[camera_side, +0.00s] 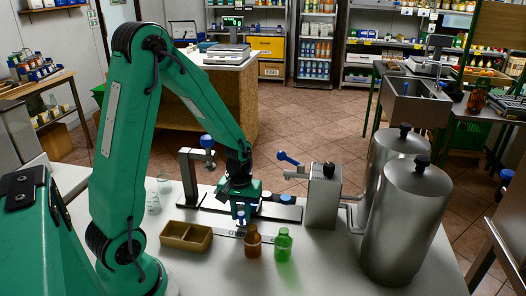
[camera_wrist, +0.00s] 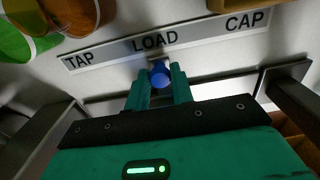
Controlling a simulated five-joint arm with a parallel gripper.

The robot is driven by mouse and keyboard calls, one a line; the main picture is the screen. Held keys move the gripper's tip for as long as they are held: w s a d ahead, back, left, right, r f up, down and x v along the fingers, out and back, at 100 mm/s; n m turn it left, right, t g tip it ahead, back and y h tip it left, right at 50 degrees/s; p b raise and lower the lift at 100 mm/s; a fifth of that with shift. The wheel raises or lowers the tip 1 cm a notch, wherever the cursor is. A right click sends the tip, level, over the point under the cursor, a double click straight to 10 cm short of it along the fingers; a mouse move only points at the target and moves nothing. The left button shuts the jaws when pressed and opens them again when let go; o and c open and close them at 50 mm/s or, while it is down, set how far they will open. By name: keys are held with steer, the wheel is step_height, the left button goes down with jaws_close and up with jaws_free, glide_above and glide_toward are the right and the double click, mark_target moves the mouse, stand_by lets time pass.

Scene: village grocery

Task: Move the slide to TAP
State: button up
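The slide's blue knob (camera_wrist: 159,74) stands at the LOAD mark, the middle word of the label strip (camera_wrist: 195,35) in the wrist view. TAP is at the strip's left end and CAP at its right end. My gripper (camera_wrist: 160,84) has one green finger on each side of the knob, with no clear gap, and looks shut on it. In the side view my gripper (camera_side: 241,212) points down over the rail, and the strip (camera_side: 228,233) lies in front. The slide's body is mostly hidden behind my gripper.
An amber bottle (camera_side: 253,243) and a green bottle (camera_side: 283,245) stand close right of my gripper. A steel tap unit (camera_side: 322,200) and two steel tanks (camera_side: 405,225) stand farther right. A brown divided tray (camera_side: 186,236) and a capping post (camera_side: 188,178) are left.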

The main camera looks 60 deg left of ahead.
steer(key=shift+d, duration=0.1)
steer(key=shift+w+d, duration=4)
steer(key=shift+w, duration=0.1)
steer(key=o, duration=0.8)
steer(key=shift+c, duration=0.2)
steer(key=shift+r, duration=0.1)
step_height(320, 180, up, 7)
steer(key=shift+s, duration=0.1)
